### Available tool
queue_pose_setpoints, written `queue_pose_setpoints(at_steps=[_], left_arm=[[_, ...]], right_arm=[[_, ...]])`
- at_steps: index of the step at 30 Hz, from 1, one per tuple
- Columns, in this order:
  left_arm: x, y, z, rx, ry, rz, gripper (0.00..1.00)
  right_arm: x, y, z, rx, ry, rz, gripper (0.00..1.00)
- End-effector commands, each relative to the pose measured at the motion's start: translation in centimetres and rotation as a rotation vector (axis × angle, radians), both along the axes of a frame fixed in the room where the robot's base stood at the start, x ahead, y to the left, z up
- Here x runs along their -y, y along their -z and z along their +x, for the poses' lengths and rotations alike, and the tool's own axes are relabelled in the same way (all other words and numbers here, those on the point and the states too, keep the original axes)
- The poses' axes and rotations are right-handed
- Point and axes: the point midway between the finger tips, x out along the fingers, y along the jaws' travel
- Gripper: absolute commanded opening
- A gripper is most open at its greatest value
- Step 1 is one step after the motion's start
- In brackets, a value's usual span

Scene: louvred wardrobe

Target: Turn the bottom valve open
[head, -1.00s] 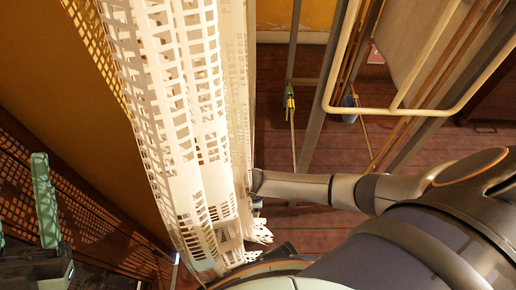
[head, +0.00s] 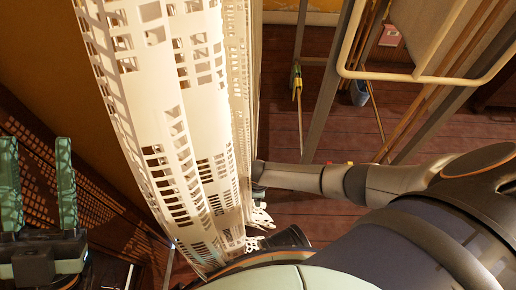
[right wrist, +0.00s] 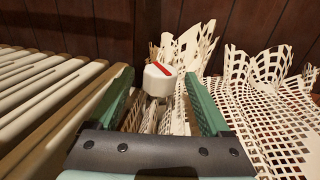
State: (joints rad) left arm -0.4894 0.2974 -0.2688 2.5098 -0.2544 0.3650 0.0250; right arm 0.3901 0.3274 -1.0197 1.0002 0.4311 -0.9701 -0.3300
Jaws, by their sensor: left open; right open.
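The bottom valve is a white knob (right wrist: 160,78) with a red stripe on top, in the right wrist view. My right gripper (right wrist: 158,92) is open, with one green finger on each side of the knob; I cannot tell whether they touch it. In the head view, my right arm reaches in behind the white lace curtain (head: 180,125), which hides that gripper and the valve. My left gripper (head: 37,145) is open and empty at the far left, its fingers pointing up.
A ribbed radiator (right wrist: 40,90) lies left of the knob in the right wrist view, with curtain folds around and right of it. A drying rack frame (head: 425,78) stands at the upper right of the head view. Wooden floor (head: 320,110) shows between.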

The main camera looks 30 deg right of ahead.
Motion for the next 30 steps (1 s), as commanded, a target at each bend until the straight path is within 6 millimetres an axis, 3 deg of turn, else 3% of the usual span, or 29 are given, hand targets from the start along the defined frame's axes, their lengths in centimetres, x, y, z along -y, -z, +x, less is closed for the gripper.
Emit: queue_pose_setpoints(at_steps=[5, 26, 30], left_arm=[[-0.02, -0.05, 0.01, 0.0, -0.001, -0.001, 0.5], [-0.09, 0.0, 0.01, 0.002, -0.001, 0.008, 0.5], [-0.09, -0.09, 0.01, 0.002, -0.001, 0.008, 0.5]], right_arm=[[-0.02, -0.05, 0.01, 0.0, 0.0, 0.0, 0.79], [0.03, -0.04, -0.01, 0.0, 0.0, -0.001, 0.0], [0.02, -0.07, -0.05, 0.002, 0.0, -0.002, 0.0]])
